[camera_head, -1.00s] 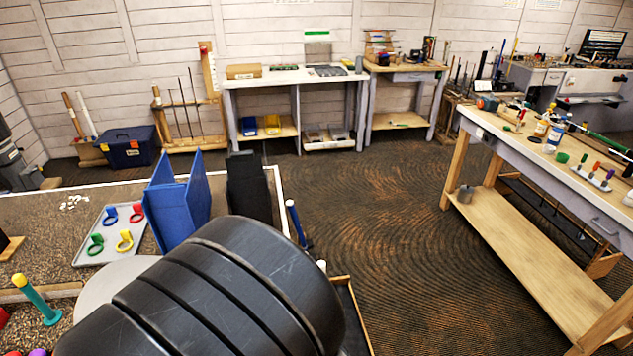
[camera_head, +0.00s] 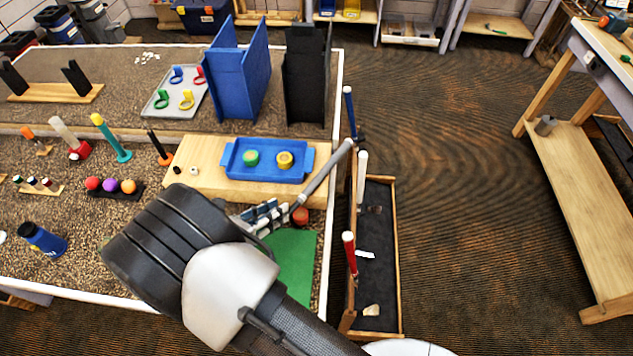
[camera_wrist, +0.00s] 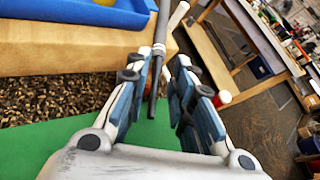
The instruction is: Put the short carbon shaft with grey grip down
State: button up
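The short carbon shaft with grey grip (camera_head: 326,174) slants up to the right in the head view, from my fingertips to past the table's right edge. My gripper (camera_head: 284,213) is closed around its lower, dark part, above the front right of the table. In the wrist view the shaft (camera_wrist: 158,62) stands between the two fingers of my gripper (camera_wrist: 160,68), its dark lower end free below them. The fingers partly hide how tightly they touch it.
A wooden board (camera_head: 215,182) with a blue tray (camera_head: 268,176) lies behind my gripper; a green mat (camera_head: 296,262) is beneath. Right of the table stands a bin (camera_head: 383,265) with upright clubs. Blue (camera_head: 238,80) and black (camera_head: 306,80) stands are at the back.

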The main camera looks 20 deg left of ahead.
aim_at(298, 199)
jog(key=b+x, duration=0.1)
jog(key=x, duration=0.7)
jog(key=shift+w+f, duration=0.1)
jog(key=shift+w, duration=0.05)
jog(key=shift+c, duration=0.4)
grip_shut()
